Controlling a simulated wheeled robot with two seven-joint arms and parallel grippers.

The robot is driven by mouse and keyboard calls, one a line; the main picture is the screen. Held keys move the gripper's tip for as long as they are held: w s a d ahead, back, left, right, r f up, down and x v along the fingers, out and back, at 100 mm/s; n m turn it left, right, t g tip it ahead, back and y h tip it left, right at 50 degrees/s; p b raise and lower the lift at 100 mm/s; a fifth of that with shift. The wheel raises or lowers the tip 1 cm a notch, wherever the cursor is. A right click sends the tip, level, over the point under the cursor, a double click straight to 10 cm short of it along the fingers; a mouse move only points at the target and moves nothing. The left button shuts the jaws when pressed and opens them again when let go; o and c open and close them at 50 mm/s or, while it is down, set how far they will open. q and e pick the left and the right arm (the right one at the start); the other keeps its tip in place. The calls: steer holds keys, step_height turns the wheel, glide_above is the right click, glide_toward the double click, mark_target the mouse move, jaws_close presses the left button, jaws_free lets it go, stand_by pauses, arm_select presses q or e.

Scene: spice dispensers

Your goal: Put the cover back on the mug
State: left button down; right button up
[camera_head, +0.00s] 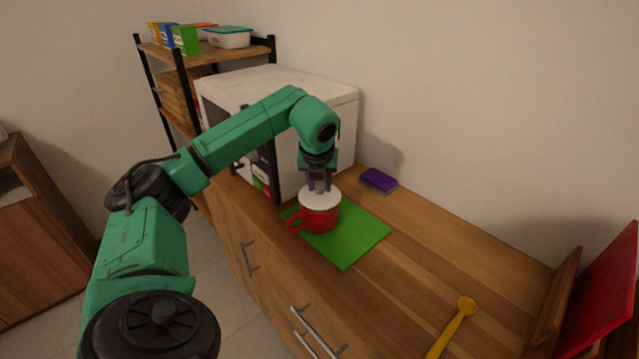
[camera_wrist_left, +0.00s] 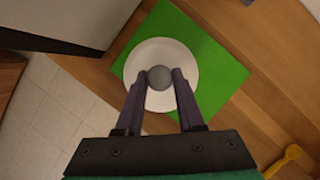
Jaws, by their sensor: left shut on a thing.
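A red mug (camera_head: 319,217) stands upright on a green mat (camera_head: 357,238) on the wooden counter, its handle to the left. A white round cover (camera_head: 307,199) is on or just above the mug's rim; I cannot tell whether it is fully seated. My left gripper (camera_head: 319,188) is directly above it, pointing down. In the left wrist view, the gripper (camera_wrist_left: 160,78) is shut on the cover's grey round knob (camera_wrist_left: 160,77), with the white cover (camera_wrist_left: 152,50) around it hiding the mug. My right gripper is not in view.
A white microwave (camera_head: 290,83) stands behind and left of the mat. A purple sponge (camera_head: 378,180) lies behind the mat. A yellow utensil (camera_head: 455,324) lies at the front right. The counter between mat and utensil is clear.

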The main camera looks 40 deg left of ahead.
arm_select(q)
steer(key=shift+f, duration=0.4)
stand_by(0.3)
steer(key=shift+c, duration=2.2)
jaws_free()
steer(key=p+v, duration=0.1)
steer(key=v, duration=1.3)
steer(key=shift+s+r, duration=0.2)
steer(key=shift+r, duration=0.05)
steer(key=shift+d, duration=0.1)
